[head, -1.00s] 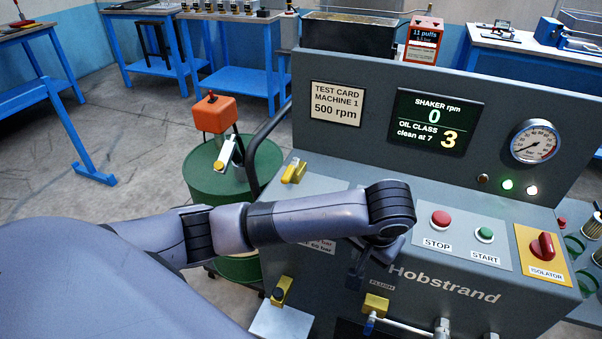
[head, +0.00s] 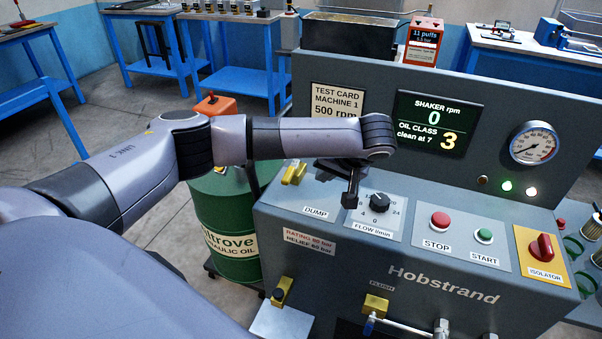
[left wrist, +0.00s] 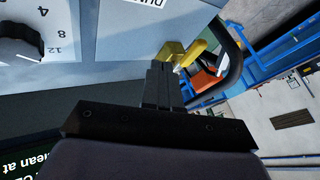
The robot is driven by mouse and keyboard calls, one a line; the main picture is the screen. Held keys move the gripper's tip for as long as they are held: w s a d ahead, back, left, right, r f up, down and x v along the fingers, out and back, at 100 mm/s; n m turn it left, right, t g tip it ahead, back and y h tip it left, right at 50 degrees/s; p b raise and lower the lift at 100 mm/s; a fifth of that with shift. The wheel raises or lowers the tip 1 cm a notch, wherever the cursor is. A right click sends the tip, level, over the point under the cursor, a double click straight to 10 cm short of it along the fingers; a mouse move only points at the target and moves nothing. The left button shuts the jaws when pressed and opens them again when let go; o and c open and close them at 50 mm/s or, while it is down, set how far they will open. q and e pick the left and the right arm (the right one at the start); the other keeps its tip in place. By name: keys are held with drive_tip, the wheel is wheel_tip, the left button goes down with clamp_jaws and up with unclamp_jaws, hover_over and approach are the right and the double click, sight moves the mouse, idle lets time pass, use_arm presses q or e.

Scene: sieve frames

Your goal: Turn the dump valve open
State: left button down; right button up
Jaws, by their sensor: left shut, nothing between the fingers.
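The dump valve has a yellow handle (head: 293,172) at the left end of the machine's sloped panel, above the DUMP label (head: 316,212). The handle also shows in the left wrist view (left wrist: 198,48), just beyond the fingertips and partly hidden by them. My left gripper (head: 349,200) is shut and empty. It points down over the panel, to the right of the handle and apart from it, beside the black flow knob (head: 380,202). The gripper also shows in the left wrist view (left wrist: 161,68). My right gripper is not in view.
The upright display panel (head: 437,122) stands close behind my left wrist. STOP (head: 440,219) and START (head: 484,236) buttons and a red isolator knob (head: 542,247) sit to the right. A green oil drum (head: 226,215) stands left of the machine. Yellow valves (head: 376,304) are on the front.

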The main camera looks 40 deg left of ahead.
sight(291, 176)
use_arm(q)
drive_tip(key=x, duration=0.4)
drive_tip(key=shift+r, duration=0.1)
drive_tip(key=a, duration=0.1)
drive_tip(key=s+a+p, duration=0.1)
drive_tip(key=a, duration=0.1)
drive_tip(key=shift+a, duration=0.4)
drive_tip(key=shift+s, duration=0.1)
drive_tip(key=shift+a, duration=0.1)
drive_tip(key=shift+s+a+m+t, duration=0.3)
drive_tip(key=shift+s+a+m, duration=0.1)
drive_tip(key=shift+a+m, duration=0.2)
drive_tip(key=shift+a, duration=0.2)
drive_tip(key=shift+d, duration=0.1)
